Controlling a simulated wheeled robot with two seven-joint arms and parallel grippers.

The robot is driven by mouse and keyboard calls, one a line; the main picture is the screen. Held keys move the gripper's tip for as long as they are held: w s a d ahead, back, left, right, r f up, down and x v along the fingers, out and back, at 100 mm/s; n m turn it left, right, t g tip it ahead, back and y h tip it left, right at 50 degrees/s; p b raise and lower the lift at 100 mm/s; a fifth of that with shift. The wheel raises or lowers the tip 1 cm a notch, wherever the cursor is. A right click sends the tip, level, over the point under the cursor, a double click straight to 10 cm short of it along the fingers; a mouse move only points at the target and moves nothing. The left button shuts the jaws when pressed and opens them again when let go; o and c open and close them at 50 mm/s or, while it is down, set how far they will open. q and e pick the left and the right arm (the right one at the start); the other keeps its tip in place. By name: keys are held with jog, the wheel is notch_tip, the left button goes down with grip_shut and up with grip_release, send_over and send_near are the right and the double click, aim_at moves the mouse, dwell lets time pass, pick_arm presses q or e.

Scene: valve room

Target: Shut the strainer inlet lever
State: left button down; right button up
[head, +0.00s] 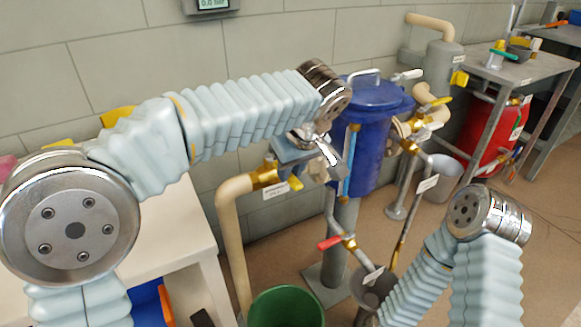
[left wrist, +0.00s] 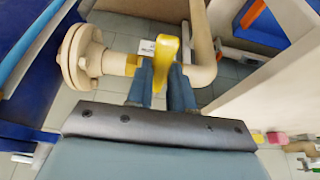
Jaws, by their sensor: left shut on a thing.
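The blue strainer vessel (head: 368,140) stands by the wall. On its left side a brass valve (head: 265,175) joins a beige pipe (head: 236,225), with a white tag below it. The yellow inlet lever (left wrist: 166,62) shows in the left wrist view between the two blue fingers of my left gripper (left wrist: 162,84), which is shut on it. There the lever lies across the line of the pipe. In the head view my left gripper (head: 292,158) is at this valve, and its fingers are partly hidden. My right arm shows at lower right, but its gripper is out of view.
A green bucket (head: 287,308) stands at the bottom. A white table (head: 165,255) is at left. Another yellow lever (head: 436,101) is right of the strainer, near a workbench (head: 520,68).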

pick_arm(q)
jog(key=c, duration=1)
grip_release()
jog(key=p+v, duration=0.2)
jog(key=v, duration=1.2)
jog(key=shift+f, duration=0.1)
